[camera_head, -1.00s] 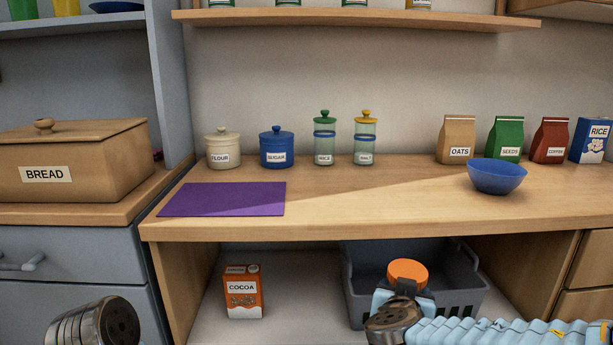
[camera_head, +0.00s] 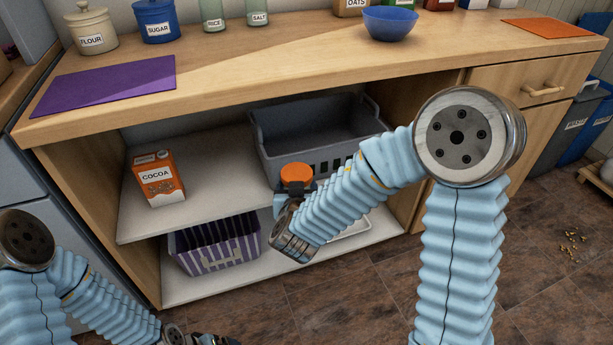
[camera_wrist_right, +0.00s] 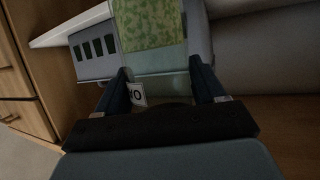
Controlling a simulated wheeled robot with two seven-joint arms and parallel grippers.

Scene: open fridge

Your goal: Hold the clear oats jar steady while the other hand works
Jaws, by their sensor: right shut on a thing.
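The clear oats jar has an orange lid (camera_head: 297,173). In the head view it is in front of the grey basket, its body mostly hidden by my right wrist. My right gripper (camera_head: 280,199) is shut on it. In the right wrist view, the jar's see-through, speckled body (camera_wrist_right: 150,22) rises between the two fingers of the right gripper (camera_wrist_right: 160,86), with part of a white label (camera_wrist_right: 137,94) showing. My left gripper (camera_head: 214,339) is low at the bottom edge of the head view, away from the jar; its fingers are cut off.
A grey basket (camera_head: 275,156) and a cocoa box (camera_head: 158,180) stand on the shelf under the counter. A striped basket (camera_head: 215,248) is below. The counter (camera_head: 250,65) holds a purple mat (camera_head: 105,84) and a blue bowl (camera_head: 390,24). Floor (camera_head: 350,305) is open in front.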

